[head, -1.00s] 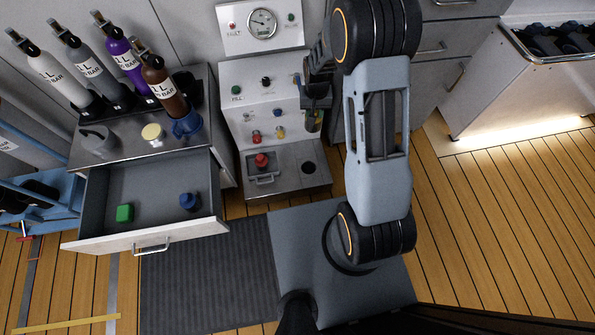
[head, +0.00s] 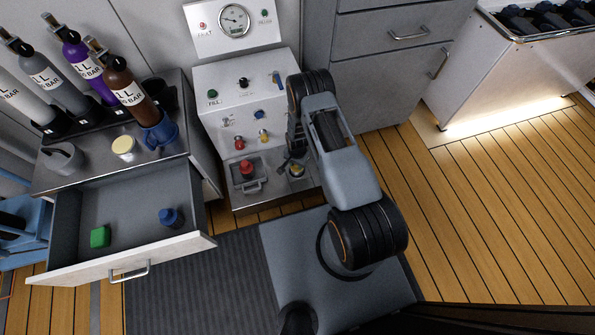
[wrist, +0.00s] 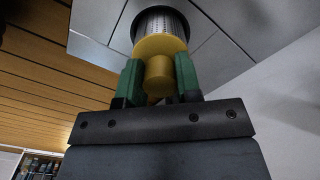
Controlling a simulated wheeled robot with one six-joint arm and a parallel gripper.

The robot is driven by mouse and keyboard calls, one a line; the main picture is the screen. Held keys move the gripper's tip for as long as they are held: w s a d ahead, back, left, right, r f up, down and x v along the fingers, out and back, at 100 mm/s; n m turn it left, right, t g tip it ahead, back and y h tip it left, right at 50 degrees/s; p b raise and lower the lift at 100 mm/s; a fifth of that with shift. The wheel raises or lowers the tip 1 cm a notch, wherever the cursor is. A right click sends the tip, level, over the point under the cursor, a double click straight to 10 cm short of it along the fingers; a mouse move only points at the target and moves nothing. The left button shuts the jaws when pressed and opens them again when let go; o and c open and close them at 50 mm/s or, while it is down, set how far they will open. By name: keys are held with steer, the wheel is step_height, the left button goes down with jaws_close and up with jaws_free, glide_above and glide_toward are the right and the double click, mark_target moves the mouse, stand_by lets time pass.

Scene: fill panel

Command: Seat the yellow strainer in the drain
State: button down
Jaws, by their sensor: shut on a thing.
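The yellow strainer (wrist: 158,72) shows in the wrist view, with a yellow knob, a wider yellow flange and a dark perforated metal basket. My gripper (wrist: 159,82) is shut on its knob between two green fingers. In the head view a small yellow part of the strainer (head: 297,169) shows at the right side of the panel's bottom ledge, where the drain hole is. My gripper (head: 293,162) is there too, partly behind my arm. The drain is covered from sight, and whether the basket is inside it or above it I cannot tell.
A red-knobbed piece (head: 247,170) sits in the ledge's left recess. The fill panel (head: 236,80) rises behind with knobs and a gauge. An open drawer (head: 125,265) at left holds a green block (head: 100,237) and a blue piece (head: 172,217). Floor at right is clear.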

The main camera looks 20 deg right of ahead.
mark_target(297, 168)
steer(key=shift+f+b, duration=0.9)
steer(key=shift+f, duration=1.4)
steer(key=shift+f, duration=0.1)
